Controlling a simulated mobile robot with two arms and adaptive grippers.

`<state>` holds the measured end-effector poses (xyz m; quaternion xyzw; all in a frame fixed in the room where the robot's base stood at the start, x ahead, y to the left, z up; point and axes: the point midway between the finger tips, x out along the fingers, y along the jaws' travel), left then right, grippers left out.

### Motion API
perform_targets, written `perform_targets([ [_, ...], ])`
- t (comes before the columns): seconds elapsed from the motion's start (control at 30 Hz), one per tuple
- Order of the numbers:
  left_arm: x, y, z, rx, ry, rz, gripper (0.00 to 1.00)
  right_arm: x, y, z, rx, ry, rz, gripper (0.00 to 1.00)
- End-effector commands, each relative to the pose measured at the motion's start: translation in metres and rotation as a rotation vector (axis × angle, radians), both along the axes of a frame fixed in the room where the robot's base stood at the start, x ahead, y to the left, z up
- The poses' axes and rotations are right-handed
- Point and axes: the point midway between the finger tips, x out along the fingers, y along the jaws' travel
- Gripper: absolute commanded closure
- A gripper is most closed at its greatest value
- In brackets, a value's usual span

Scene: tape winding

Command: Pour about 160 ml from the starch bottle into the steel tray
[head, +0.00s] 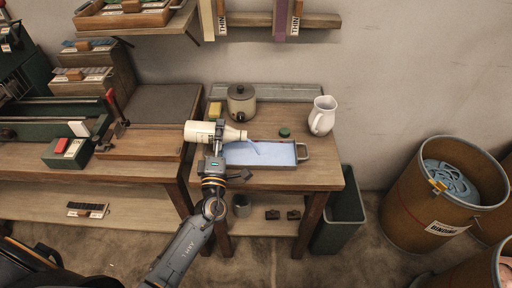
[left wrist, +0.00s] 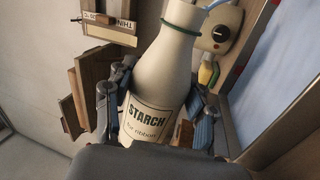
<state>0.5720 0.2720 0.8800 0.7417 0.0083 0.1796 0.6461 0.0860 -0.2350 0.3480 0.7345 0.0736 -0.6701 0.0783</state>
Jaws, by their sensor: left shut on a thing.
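The cream starch bottle (head: 203,131) lies almost level above the left part of the steel tray, its mouth pointing right. My left gripper (head: 217,148) is shut around the bottle's body. In the left wrist view the bottle (left wrist: 163,70) shows its STARCH label and a green ring at the neck, between the fingers of the gripper (left wrist: 160,115). The steel tray (head: 303,152) holds pale blue-white liquid. A pale streak shows near the bottle's mouth, over the liquid. The bottle's fill level is hidden. My right gripper is not in view.
A green cap (head: 284,132) lies behind the tray. A white jug (head: 322,116) and a lidded pot (head: 241,101) stand at the back of the wooden table (head: 325,175). A green bin (head: 343,222) stands right of it. Open air surrounds the bottle above the tray.

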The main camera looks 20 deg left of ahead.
Motion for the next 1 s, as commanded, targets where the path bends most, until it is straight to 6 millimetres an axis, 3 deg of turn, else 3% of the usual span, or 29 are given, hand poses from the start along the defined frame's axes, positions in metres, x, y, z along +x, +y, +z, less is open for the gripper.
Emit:
perform_targets([
  [0.2,-0.002,0.003,-0.018,-0.258,-0.08,0.001,0.89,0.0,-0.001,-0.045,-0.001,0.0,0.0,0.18],
  [0.27,-0.003,0.007,-0.002,-0.326,-0.102,0.0,0.89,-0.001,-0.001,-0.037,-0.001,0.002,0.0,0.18],
  [0.53,-0.003,0.01,0.013,-0.45,-0.137,-0.002,0.89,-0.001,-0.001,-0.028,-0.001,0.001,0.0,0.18],
  [1.0,-0.003,0.009,0.01,-0.473,-0.142,-0.002,0.89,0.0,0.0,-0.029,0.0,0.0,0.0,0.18],
])
